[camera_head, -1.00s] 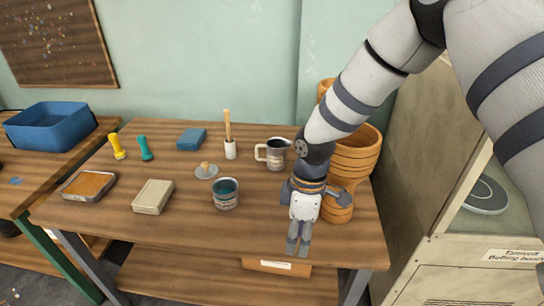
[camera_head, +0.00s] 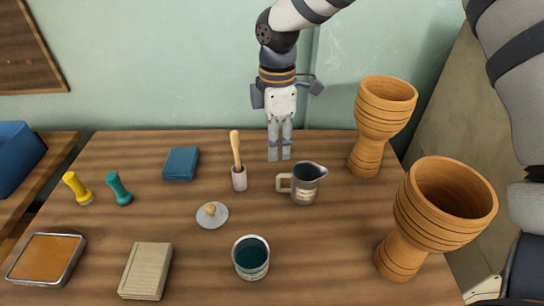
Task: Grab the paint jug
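The paint jug (camera_head: 305,183) is a dark grey metal jug with a pale handle on its left and a spout on its right. It stands upright on the wooden table (camera_head: 205,262), right of centre. My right gripper (camera_head: 279,157) points down just behind the jug and slightly to its left, apart from it. Its two fingers are close together with nothing visible between them. My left gripper is not in view.
Two wooden goblet drums (camera_head: 370,140) (camera_head: 415,225) stand on the right. A brush in a holder (camera_head: 239,178) is left of the jug, a lid (camera_head: 212,215) and an open paint can (camera_head: 251,257) nearer the front. A blue block (camera_head: 181,163) lies farther left.

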